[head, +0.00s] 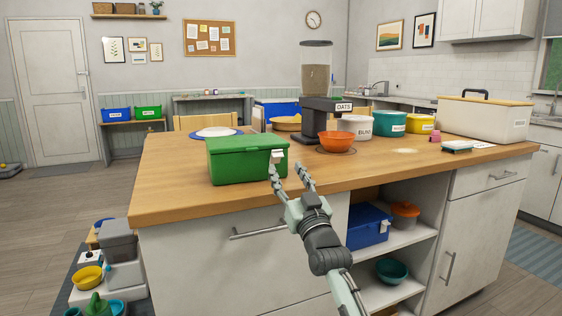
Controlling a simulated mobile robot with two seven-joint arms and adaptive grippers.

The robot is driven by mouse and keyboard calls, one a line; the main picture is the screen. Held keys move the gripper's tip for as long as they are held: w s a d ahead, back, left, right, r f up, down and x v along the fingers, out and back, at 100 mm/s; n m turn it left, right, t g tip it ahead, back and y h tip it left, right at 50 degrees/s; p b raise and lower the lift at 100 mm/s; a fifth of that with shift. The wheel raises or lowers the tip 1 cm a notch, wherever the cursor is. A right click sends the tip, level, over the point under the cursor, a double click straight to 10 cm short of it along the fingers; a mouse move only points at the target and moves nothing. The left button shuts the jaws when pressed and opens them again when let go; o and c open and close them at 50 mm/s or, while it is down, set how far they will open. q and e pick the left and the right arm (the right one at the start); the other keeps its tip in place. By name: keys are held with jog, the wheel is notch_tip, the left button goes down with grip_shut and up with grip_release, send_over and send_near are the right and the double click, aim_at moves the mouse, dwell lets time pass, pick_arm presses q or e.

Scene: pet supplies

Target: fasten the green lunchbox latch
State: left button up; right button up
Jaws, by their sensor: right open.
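The green lunchbox (235,168) stands on the wooden island top near its front edge, with its lid down. Its small white latch (277,156) is on the front face toward the right end. The latch seems to stick out from the face, but it is too small to be certain. My right gripper (286,172) is open and empty, just in front of the lunchbox's right end. Its left finger is just below the latch in the picture; I cannot tell whether they touch. My left gripper is out of view.
An orange bowl (337,141) sits under the oats dispenser (316,85), right of the lunchbox. Labelled tubs and a cream bin (484,119) stand farther right. A blue box (368,225) is on the shelf below. The worktop (170,185) left of the lunchbox is clear.

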aim_at(278, 153)
jog(key=x, duration=0.4)
jog(key=shift+w+a+r, duration=0.15)
jog(key=shift+w, duration=0.15)
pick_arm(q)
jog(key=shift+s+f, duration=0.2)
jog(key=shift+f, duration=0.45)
pick_arm(e)
jog(key=shift+w, duration=0.15)
grip_shut()
pick_arm(q)
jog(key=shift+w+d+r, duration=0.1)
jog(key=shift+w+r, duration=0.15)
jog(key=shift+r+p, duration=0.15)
jog(key=shift+p, duration=0.15)
pick_arm(e)
jog(key=shift+r, duration=0.1)
